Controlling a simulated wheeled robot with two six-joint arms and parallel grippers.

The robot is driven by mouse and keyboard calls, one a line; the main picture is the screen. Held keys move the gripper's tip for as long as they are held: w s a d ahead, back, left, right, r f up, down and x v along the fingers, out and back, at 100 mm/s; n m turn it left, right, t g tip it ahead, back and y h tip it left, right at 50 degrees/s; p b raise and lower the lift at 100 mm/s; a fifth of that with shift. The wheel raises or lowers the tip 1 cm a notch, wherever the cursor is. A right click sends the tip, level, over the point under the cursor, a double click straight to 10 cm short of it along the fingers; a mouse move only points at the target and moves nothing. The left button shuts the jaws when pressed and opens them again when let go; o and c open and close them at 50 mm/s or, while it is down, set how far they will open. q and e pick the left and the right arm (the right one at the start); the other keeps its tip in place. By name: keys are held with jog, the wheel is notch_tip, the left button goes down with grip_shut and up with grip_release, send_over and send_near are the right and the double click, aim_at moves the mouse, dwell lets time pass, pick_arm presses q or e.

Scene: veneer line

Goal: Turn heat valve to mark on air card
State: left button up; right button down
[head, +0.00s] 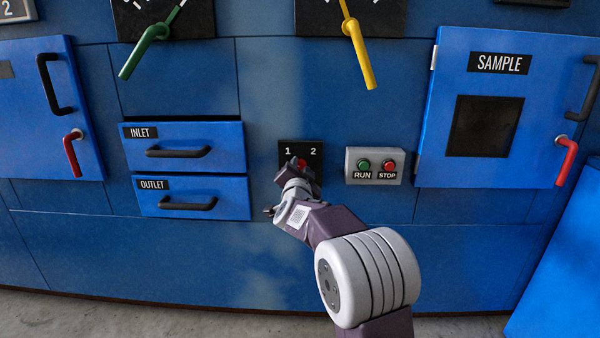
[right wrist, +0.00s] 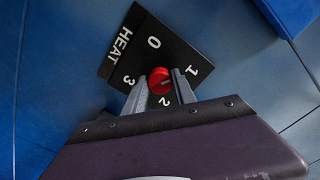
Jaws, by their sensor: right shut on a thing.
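The heat valve is a small red knob (right wrist: 160,77) on a black plate (right wrist: 139,62) marked HEAT, 0, 1, 2 and 3 in the right wrist view. In the head view the plate (head: 300,146) is on the blue wall, with 1 and 2 showing and the rest covered by my arm. My right gripper (right wrist: 161,86) is shut on the red knob, one finger on each side. It also shows in the head view (head: 301,170). I cannot make out clearly which mark the knob points to. No air card is visible. My left gripper is out of view.
A grey box with RUN and STOP buttons (head: 374,166) sits just right of the plate. Left are the INLET drawer (head: 225,139) and OUTLET drawer (head: 230,190). Green (head: 147,47) and yellow (head: 359,55) levers hang above. The SAMPLE door (head: 450,130) is at the right.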

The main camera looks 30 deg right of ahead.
jog(key=m+b, duration=0.1)
jog(key=m, duration=0.1)
jog(key=m+b, duration=0.1)
jog(key=m, duration=0.2)
jog(key=shift+f+m, duration=0.2)
jog(key=shift+m, duration=0.1)
jog(key=m+b, duration=0.2)
jog(key=m, duration=0.3)
jog(key=shift+b, duration=0.35)
jog(key=m+b, duration=0.2)
jog(key=m, duration=0.3)
jog(key=shift+m, duration=0.4)
jog(key=shift+r+m+b, duration=0.1)
jog(key=shift+m+b, duration=0.85)
jog(key=shift+m, duration=1.15)
jog(key=c, duration=1)
grip_release()
jog(key=shift+r, duration=0.1)
